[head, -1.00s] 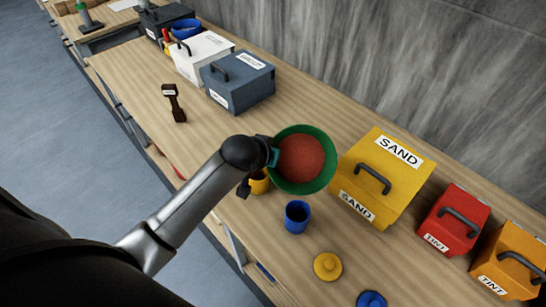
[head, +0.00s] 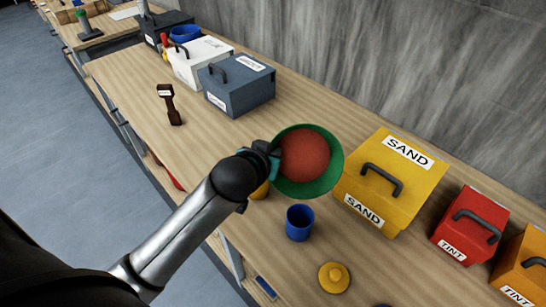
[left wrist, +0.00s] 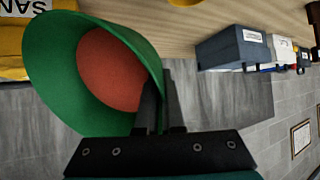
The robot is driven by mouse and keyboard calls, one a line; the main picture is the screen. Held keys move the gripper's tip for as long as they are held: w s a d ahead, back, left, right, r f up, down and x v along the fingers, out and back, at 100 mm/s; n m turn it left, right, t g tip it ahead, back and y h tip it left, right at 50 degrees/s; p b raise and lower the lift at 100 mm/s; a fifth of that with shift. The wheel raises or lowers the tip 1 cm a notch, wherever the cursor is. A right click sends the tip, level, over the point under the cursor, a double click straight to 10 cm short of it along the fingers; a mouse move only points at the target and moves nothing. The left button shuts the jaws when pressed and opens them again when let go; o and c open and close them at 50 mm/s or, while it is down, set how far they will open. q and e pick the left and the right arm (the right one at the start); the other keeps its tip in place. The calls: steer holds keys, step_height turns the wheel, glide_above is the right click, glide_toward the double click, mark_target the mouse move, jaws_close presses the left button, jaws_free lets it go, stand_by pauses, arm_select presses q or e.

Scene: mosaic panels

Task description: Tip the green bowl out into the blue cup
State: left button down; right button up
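The green bowl (head: 331,178) holds a reddish-brown fill and is held above the bench in the head view. My left gripper (head: 271,152) is shut on the bowl's rim at its left side. In the left wrist view the gripper (left wrist: 160,108) pinches the rim of the bowl (left wrist: 55,85), with the red fill (left wrist: 108,68) inside. The blue cup (head: 299,223) stands upright on the bench, just below the bowl in the picture; its inside looks dark. My right gripper is not in view.
A yellow cup (head: 260,190) stands partly hidden behind my left gripper. A yellow SAND box (head: 395,185) is right of the bowl, then red (head: 468,229) and orange TINT boxes. A yellow lid (head: 334,277) lies in front.

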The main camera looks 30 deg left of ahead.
arm_select(q)
steer(key=shift+s+d+f+m+t+y+b, duration=0.15)
steer(key=shift+s+t+b, duration=0.3)
steer(key=shift+b, duration=0.6)
steer(key=shift+s+d+r+m+t+y+b, duration=0.1)
steer(key=shift+s+d+t+b, duration=0.15)
steer(key=shift+t+b, duration=0.6)
steer(key=shift+s+d+f+m+t+y+b, duration=0.15)
steer(key=shift+s+t+b, duration=0.2)
steer(key=shift+b, duration=0.9)
steer(key=s+t+b, duration=0.1)
steer(key=b, duration=0.3)
steer(key=s+d+t+y+b, duration=0.1)
steer(key=t+b, duration=0.1)
steer(key=b, duration=0.3)
steer(key=shift+s+m+t, duration=0.25)
steer(key=shift+m, duration=0.05)
steer(key=s+t+b, duration=0.1)
steer(key=s+d+t+b, duration=0.1)
steer(key=b, duration=0.1)
steer(key=m+t+b, duration=0.1)
steer(key=b, duration=0.1)
steer(key=shift+s+d+r, duration=0.15)
steer(key=shift+s+r, duration=0.15)
steer(key=shift+s, duration=0.1)
